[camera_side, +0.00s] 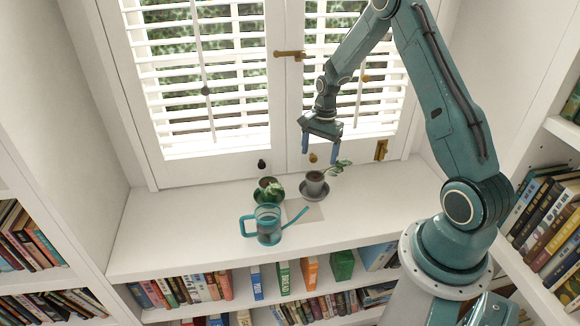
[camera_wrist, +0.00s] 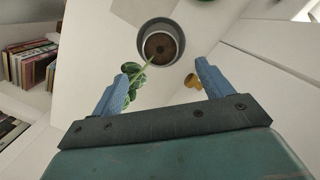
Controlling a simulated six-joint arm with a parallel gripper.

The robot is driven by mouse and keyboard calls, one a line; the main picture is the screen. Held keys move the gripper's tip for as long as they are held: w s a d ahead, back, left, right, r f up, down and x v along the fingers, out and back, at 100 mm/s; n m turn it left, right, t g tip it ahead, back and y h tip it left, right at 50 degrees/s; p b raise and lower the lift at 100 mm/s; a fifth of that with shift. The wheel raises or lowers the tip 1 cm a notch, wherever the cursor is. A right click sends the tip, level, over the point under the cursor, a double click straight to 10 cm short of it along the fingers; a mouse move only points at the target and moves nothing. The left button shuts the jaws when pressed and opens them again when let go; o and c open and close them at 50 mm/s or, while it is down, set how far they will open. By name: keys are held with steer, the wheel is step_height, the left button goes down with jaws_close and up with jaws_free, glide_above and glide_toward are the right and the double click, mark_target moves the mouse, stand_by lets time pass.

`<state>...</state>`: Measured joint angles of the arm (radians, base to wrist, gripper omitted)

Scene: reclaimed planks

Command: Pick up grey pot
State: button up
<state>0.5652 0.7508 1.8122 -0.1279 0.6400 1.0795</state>
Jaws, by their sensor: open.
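The grey pot (camera_side: 314,184) stands upright on a dark saucer (camera_side: 323,194) on the white shelf top, with a leafy green plant in it. In the wrist view the grey pot (camera_wrist: 162,46) shows from above, with dark soil, its saucer around it and the plant's leaves (camera_wrist: 131,82) leaning down-left. My gripper (camera_side: 321,152) is open and empty, above the pot and apart from it. In the wrist view its blue fingers (camera_wrist: 165,84) are spread, and the pot lies beyond their tips. The leaves are close to the left finger in that view.
A teal watering can (camera_side: 268,225) stands at the front left of the pot. A second potted plant (camera_side: 268,190) is just left. Shuttered windows (camera_side: 205,80) rise behind. Books (camera_side: 282,278) fill shelves below. The shelf top's left part is clear.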

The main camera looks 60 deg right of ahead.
glide_above(315, 178)
steer(key=shift+s+d+f, duration=0.1)
steer(key=shift+s+f, duration=0.05)
steer(key=shift+f, duration=2.25)
steer(key=shift+a+f, duration=0.2)
steer(key=shift+f, duration=1.1)
steer(key=shift+a+f, duration=0.2)
steer(key=shift+f, duration=1.05)
steer(key=c, duration=1.3)
steer(key=shift+c, duration=0.2)
steer(key=shift+r, duration=0.1)
step_height(315, 178, up, 20)
steer(key=shift+r, duration=0.15)
